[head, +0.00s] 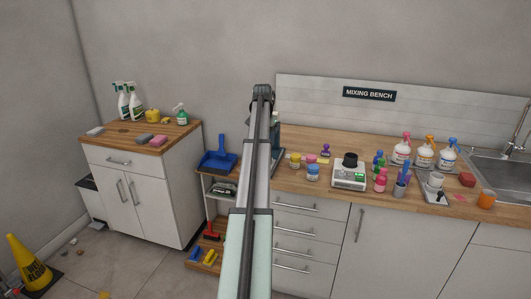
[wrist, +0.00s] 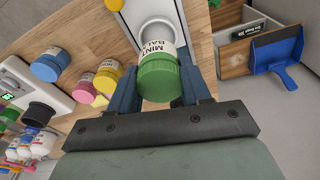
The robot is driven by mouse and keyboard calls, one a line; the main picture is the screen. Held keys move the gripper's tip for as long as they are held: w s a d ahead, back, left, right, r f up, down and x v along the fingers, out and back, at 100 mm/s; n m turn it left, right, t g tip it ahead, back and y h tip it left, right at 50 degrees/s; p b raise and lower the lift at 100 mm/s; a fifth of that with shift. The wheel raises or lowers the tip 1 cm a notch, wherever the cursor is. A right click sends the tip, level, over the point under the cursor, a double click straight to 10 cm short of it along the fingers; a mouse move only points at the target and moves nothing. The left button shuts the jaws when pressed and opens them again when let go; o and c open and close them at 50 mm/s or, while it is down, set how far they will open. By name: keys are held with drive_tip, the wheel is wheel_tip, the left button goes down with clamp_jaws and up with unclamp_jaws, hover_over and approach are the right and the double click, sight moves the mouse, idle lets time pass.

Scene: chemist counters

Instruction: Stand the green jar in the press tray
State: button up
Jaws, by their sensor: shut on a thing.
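In the wrist view, the green jar (wrist: 158,80) has a green lid and a white label with "MINT" on it. My gripper (wrist: 159,66) is shut on it, with one blue finger on each side. Past the jar's far end is a grey piece with a white edge (wrist: 182,22), which looks like the press tray. The jar covers part of it, so I cannot tell whether the jar touches it. In the head view, my arm hides the jar and most of the gripper.
Jars with blue (head: 313,171), yellow (head: 295,160) and pink lids (head: 311,159) stand on the wooden bench beside my arm. A scale (head: 349,179) with a black item on top stands to their right. A blue dustpan (head: 218,161) is left of the bench.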

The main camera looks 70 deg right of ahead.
drive_tip(key=shift+f, duration=2.75)
drive_tip(key=shift+f, duration=0.3)
drive_tip(key=o, duration=1.1)
drive_tip(key=shift+o, duration=0.2)
drive_tip(key=shift+r, duration=0.1)
drive_tip(key=r, duration=0.4)
drive_tip(key=a+r, duration=0.1)
drive_tip(key=r, duration=0.7)
drive_tip(key=shift+w+a+r, duration=0.1)
drive_tip(key=shift+a+r, duration=0.1)
